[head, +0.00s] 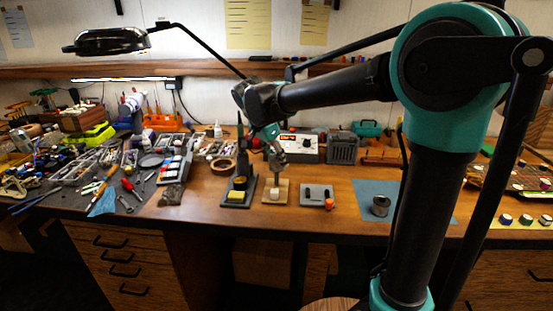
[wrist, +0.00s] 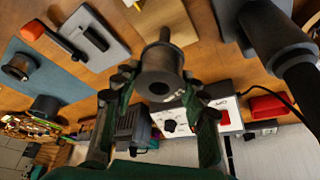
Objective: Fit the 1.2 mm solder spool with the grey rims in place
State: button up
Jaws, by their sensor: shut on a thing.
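In the wrist view my gripper (wrist: 158,90) is shut on a grey-rimmed spool (wrist: 157,58), with the round hole in its end facing the camera. The size marking on it is too small to read. I cannot tell whether the spool touches the pin. The held spool is hard to make out there.
A dark stand with a yellow sponge (head: 236,195) is close left of the base. A grey plate (head: 307,203) with an orange-ended tool is close right. Another spool (head: 380,205) stands on a blue mat (head: 405,188). A control box with a display (head: 303,147) is behind.

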aim_at(276, 174)
jog(key=shift+f, duration=0.4)
jog(key=shift+f, duration=0.35)
jog(key=shift+f, duration=0.35)
jog(key=shift+f, duration=0.35)
jog(key=shift+f, duration=0.65)
jog(key=shift+f, duration=0.35)
jog(key=shift+f, duration=0.35)
jog(key=shift+f, duration=0.3)
jog(key=shift+f, duration=0.1)
